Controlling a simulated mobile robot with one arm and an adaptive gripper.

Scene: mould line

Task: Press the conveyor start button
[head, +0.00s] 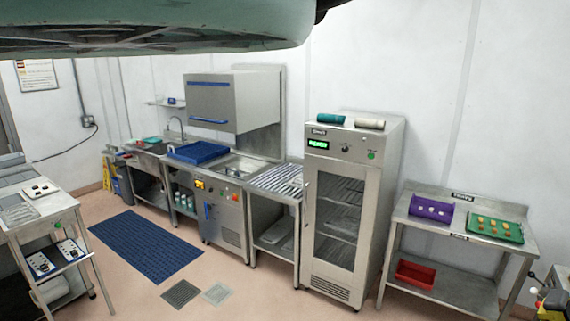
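I cannot make out which control is the conveyor start button. A small green button (58,225) shows on the front of the steel table at the left edge. A machine (552,298) with a red knob and a yellow part is cut off at the lower right corner. The dishwasher front (222,215) has a lit orange display and small coloured buttons. The steel cabinet (345,200) has a green display, a dark knob and a green round button (371,155). My gripper is not in view. A pale green part of my own body covers the top left.
A side table (455,270) at right holds a purple tray (431,208) and a green tray (495,229), with a red bin (415,274) below. A blue mat (145,245) lies on the floor. Open floor lies in front of the counters, with two floor grates.

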